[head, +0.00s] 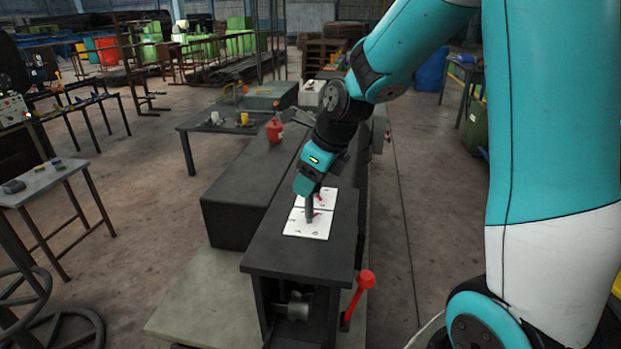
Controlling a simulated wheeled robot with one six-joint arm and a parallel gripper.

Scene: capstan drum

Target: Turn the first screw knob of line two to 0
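Two white panel plates lie on top of the dark machine housing (298,255): a near one (306,230) and a far one (327,194). Small dark marks and small red parts show on them, too small to read or to tell apart as numbered knobs. My gripper (309,218) points down at the plates from above, with its tips over or at the near plate. I cannot tell whether it touches a knob. Its fingers look close together, but whether they are shut on something is too small to see. My gripper and wrist hide part of the far plate.
A red-handled lever (365,280) sticks up at the housing's right front. A red container (275,130) stands behind on the dark machine body. A small grey table (45,182) is at the left. The floor to the right of the machine is clear.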

